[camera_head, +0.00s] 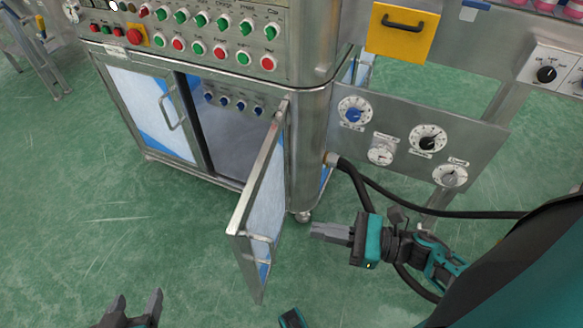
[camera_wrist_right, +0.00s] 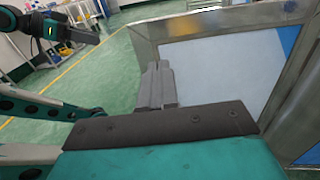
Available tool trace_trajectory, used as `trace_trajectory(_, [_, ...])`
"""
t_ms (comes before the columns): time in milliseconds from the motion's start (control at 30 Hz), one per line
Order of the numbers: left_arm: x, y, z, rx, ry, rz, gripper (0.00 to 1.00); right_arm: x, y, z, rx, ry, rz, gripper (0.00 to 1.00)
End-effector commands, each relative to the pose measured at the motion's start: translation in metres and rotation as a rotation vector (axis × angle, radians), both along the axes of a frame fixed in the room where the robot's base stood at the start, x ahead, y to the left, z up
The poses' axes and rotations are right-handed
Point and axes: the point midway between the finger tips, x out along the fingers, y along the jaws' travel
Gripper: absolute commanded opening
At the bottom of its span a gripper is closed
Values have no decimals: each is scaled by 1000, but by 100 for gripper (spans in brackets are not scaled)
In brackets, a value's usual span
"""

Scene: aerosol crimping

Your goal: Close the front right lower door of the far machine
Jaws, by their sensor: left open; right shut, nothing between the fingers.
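The front right lower door (camera_head: 268,190) of the metal machine stands swung open, hinged at the right corner post, its free edge pointing towards me. Its bar handle (camera_head: 262,240) is near the free edge, on the outer face. My right gripper (camera_head: 314,231) is shut and empty, to the right of the door on its outer side, with a visible gap in the head view. The right wrist view shows a pale panel in a metal frame (camera_wrist_right: 225,75) beyond the shut fingers (camera_wrist_right: 158,72). My left gripper (camera_head: 138,298) is open and empty at the bottom left, away from the door.
The left lower door (camera_head: 150,112) is shut. The opening beside it shows a row of blue knobs (camera_head: 233,103). A dial panel (camera_head: 410,135) and black hoses (camera_head: 440,212) lie right of the machine. The green floor (camera_head: 130,220) left of the open door is clear.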

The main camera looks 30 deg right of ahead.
Motion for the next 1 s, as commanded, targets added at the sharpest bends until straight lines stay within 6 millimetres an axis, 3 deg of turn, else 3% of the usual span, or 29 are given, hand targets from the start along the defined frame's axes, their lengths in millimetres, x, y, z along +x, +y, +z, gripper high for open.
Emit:
trace_trajectory(500, [-3,0,-2,0,9,1,63,70,77,2,7,0,-2,0])
trace_trajectory(700, [-4,1,-3,0,11,1,63,84,93,1,7,3,-2,0])
trace_trajectory(1000, [-4,0,-3,-2,12,4,63,87,96,1,6,4,-3,0])
